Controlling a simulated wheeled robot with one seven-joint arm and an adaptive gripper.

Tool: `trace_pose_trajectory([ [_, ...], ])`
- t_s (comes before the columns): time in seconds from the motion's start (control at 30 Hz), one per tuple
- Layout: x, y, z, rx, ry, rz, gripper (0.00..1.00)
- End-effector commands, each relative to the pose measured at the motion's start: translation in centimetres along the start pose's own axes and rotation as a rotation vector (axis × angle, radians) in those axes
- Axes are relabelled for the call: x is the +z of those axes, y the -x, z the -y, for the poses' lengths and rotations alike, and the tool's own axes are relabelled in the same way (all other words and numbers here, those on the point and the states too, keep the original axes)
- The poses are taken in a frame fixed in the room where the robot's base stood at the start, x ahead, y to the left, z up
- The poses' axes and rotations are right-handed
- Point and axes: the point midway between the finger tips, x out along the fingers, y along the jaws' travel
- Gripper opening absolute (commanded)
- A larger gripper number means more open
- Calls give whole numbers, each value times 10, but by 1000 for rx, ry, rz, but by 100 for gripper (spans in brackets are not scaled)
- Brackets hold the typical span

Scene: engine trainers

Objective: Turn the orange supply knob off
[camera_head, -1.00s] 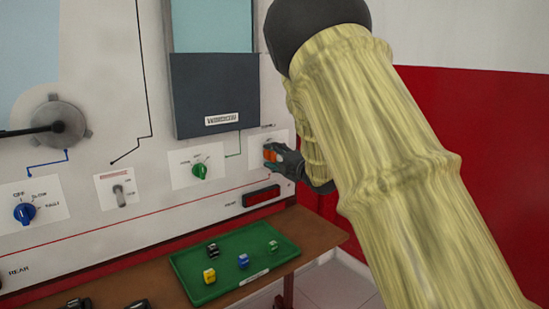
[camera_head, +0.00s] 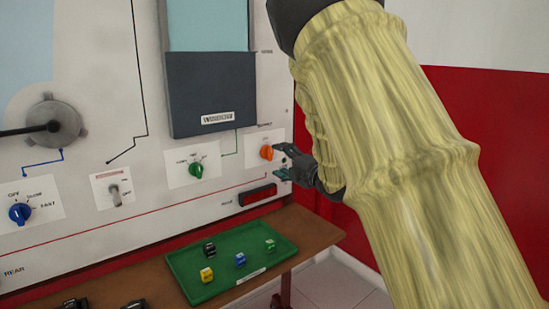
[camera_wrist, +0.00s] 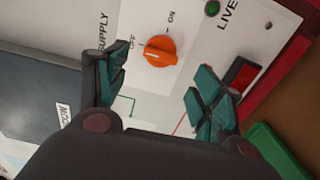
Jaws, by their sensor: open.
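The orange supply knob (camera_head: 266,152) is on a white plate at the right of the panel. In the wrist view the knob (camera_wrist: 159,51) shows clearly, with OFF printed to its left and ON above. Its ridge seems to run toward the OFF side, but I cannot read the pointer surely. My gripper (camera_head: 282,161) is just right of the knob, apart from it. In the wrist view its teal-padded fingers (camera_wrist: 160,75) are spread, with nothing between them and the knob beyond.
A green knob (camera_head: 196,169), a toggle switch (camera_head: 116,194) and a blue knob (camera_head: 20,213) are farther left. A red rocker or display (camera_head: 258,195) sits below the supply plate. A green tray (camera_head: 190,285) with several small blocks lies on the brown bench below.

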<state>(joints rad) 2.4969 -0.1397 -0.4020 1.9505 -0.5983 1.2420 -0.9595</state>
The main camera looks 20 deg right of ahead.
Motion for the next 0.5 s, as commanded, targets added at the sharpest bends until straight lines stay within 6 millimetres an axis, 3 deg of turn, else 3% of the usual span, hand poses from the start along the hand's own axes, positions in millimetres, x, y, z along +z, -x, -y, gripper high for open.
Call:
trace_pose_trajectory([
  [0.23, 0, 41, 0, -1, -2, 2, 67],
  [0.5, 0, 58, 0, 0, -1, 1, 67],
])
